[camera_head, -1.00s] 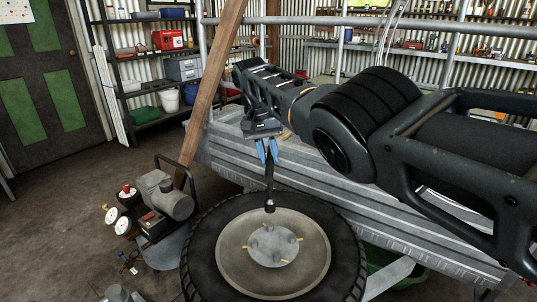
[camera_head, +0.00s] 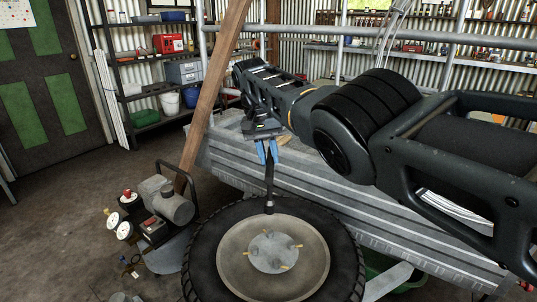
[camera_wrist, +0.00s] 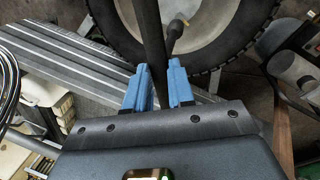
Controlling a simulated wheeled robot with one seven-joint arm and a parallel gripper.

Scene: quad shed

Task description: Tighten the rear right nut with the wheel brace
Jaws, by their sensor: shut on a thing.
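My gripper (camera_head: 267,152) has blue fingers shut on the wheel brace (camera_head: 269,185), a dark bar that hangs down between them. The wheel (camera_head: 225,228) has a black tyre, a dull beige rim and a round hub (camera_head: 274,256) with several brass-coloured studs or nuts. In the head view the brace's lower end is over the upper part of the rim. I cannot tell whether the socket sits on a nut.
A ribbed grey metal bed (camera_head: 330,195) lies behind the wheel, under my arm. A compressor (camera_head: 178,208) with gauges stands at the left. A wooden post (camera_head: 210,95) leans near the gripper. Shelves (camera_head: 160,88) line the back wall. Floor at far left is clear.

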